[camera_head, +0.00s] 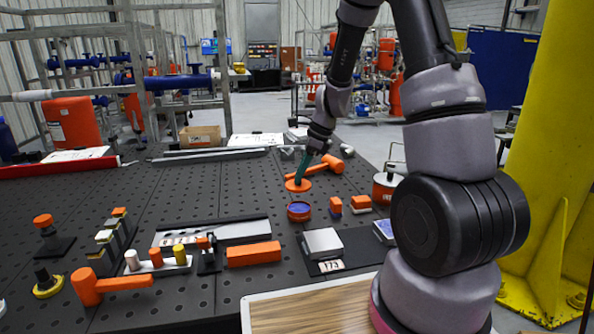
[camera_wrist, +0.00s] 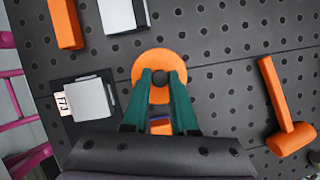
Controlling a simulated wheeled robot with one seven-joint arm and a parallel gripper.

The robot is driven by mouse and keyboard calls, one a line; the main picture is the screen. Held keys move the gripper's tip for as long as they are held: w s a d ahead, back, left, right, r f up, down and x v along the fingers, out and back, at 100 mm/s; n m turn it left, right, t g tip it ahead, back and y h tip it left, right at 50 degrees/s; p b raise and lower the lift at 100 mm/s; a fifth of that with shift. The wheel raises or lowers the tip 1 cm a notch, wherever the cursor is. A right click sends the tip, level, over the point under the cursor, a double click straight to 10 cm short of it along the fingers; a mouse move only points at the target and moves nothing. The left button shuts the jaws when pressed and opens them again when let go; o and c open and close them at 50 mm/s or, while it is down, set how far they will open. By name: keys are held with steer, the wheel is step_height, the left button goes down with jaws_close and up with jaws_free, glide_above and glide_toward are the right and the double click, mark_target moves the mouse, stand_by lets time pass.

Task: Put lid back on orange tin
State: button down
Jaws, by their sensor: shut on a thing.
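The lid is a flat orange disc with a dark knob, seen in the head view (camera_head: 298,186) and the wrist view (camera_wrist: 146,66). My gripper, with green fingers, is shut on the lid's knob in the wrist view (camera_wrist: 161,78) and comes down onto it in the head view (camera_head: 302,176). The orange tin (camera_head: 299,213) stands open on the table, its blue inside showing, nearer the camera than the lid. In the wrist view the tin (camera_wrist: 161,127) shows only partly between the fingers. I cannot tell whether the lid touches the table.
A silver block (camera_head: 322,243) with a number tag stands just in front of the tin. Small orange-topped blocks (camera_head: 360,203) and an orange-and-white can (camera_head: 383,190) stand to the right. An orange mallet (camera_head: 321,166) lies behind the lid.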

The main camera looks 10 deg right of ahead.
mark_target(305, 184)
steer(key=shift+s+d+f, duration=0.15)
steer(key=shift+f, duration=3.05)
steer(key=shift+f, duration=0.1)
steer(key=shift+c, duration=0.7)
jaws_free()
steer(key=shift+r, duration=3.5)
